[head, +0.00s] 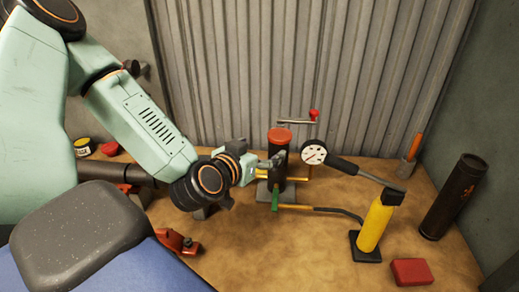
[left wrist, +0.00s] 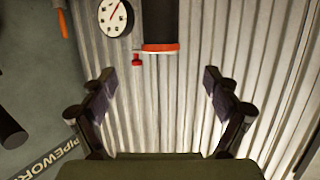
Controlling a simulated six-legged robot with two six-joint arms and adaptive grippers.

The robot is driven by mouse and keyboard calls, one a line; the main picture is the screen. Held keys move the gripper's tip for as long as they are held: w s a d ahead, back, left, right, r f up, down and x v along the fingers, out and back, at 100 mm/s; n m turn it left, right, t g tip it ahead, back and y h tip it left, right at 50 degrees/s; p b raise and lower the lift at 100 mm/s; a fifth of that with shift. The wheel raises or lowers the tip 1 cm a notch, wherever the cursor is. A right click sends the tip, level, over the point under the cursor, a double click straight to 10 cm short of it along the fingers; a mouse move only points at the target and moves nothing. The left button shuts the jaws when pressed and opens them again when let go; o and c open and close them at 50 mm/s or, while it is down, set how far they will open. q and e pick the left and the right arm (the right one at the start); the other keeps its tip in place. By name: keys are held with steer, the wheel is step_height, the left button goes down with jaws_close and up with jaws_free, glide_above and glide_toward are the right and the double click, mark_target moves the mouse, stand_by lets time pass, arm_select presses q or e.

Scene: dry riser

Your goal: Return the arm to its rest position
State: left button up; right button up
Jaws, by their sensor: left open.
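My left arm comes in from the left in the head view. Its gripper (head: 274,166) is beside the dark upright riser cylinder with a red cap (head: 280,137); contact cannot be told there. In the left wrist view the gripper (left wrist: 158,80) has its two fingers wide apart, with only the corrugated wall seen between them. A white dial gauge (head: 313,152) is right of the riser; it also shows in the wrist view (left wrist: 116,17). A lever with a red knob (head: 314,115) stands above it. My right gripper is not in view.
A yellow cylinder (head: 376,224) stands on a black base, with a red block (head: 411,272) and a dark tube (head: 453,197) to its right. A dark pipe (head: 112,171) and a red tool (head: 178,241) lie near my arm. The corrugated wall (head: 230,70) closes the back.

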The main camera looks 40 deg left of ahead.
mark_target(280, 138)
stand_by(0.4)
arm_select(q)
steer(key=shift+x, duration=6)
steer(key=shift+f, duration=0.1)
